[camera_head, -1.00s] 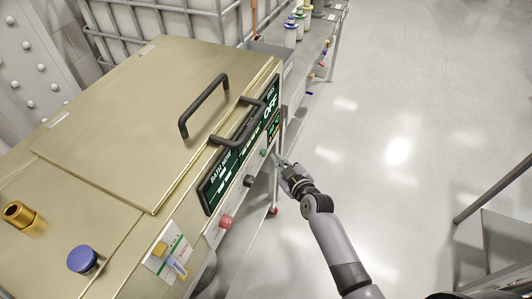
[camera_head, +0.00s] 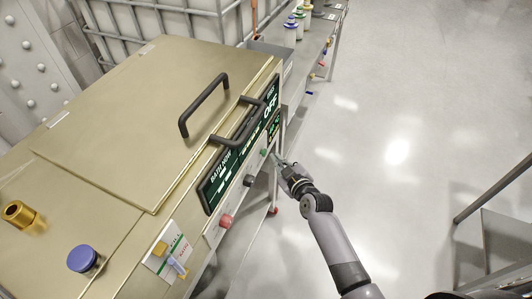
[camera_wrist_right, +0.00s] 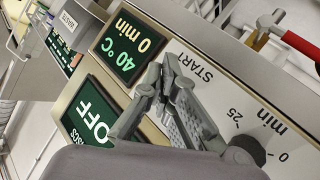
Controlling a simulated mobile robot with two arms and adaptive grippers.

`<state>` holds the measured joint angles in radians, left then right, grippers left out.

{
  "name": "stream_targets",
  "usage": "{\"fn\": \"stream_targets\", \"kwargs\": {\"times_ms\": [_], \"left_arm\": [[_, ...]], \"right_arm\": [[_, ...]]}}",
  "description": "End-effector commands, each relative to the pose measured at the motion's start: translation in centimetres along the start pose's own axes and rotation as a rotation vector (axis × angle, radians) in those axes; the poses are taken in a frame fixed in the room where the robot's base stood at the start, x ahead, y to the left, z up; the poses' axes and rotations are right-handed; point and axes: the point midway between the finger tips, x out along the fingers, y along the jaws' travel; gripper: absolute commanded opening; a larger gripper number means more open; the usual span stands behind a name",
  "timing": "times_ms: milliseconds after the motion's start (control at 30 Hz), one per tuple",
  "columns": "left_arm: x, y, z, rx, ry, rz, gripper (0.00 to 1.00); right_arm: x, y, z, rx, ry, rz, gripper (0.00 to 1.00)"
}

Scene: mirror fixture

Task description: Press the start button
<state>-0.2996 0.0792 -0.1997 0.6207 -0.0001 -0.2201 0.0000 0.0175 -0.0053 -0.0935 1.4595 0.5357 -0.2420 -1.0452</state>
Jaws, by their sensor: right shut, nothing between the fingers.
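The start button is a small green button (camera_head: 264,152) on the machine's front panel in the head view. In the right wrist view the START label (camera_wrist_right: 195,68) shows on the light panel; the button itself is hidden behind my fingers there. My right gripper (camera_head: 277,158) is shut and empty, its fingertips just right of the green button. In the right wrist view the gripper (camera_wrist_right: 164,78) has its tips in front of the panel beside the START label. I cannot tell whether they touch the button. My left gripper is not in view.
The brass-coloured machine (camera_head: 120,110) has a black handle (camera_head: 204,105), green displays (camera_head: 221,180), a black knob (camera_head: 249,180) and a red button (camera_head: 225,221). The wrist view shows a timer dial knob (camera_wrist_right: 244,151) near my fingers. Open floor (camera_head: 390,110) lies to the right.

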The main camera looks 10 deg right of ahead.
Motion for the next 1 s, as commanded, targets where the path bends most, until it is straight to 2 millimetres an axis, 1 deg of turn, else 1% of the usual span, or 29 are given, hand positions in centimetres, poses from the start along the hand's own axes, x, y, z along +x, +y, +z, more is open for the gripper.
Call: {"fn": "stream_targets", "kwargs": {"times_ms": [367,700,1000], "left_arm": [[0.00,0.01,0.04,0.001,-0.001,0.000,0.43],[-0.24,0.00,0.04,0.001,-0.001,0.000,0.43],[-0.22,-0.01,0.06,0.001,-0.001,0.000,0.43]], "right_arm": [[0.00,0.00,0.00,0.000,0.000,0.000,0.00],[0.60,-0.42,-0.52,0.000,0.001,0.000,0.00],[0.59,-0.44,-0.47,0.000,0.000,0.000,0.00]]}}
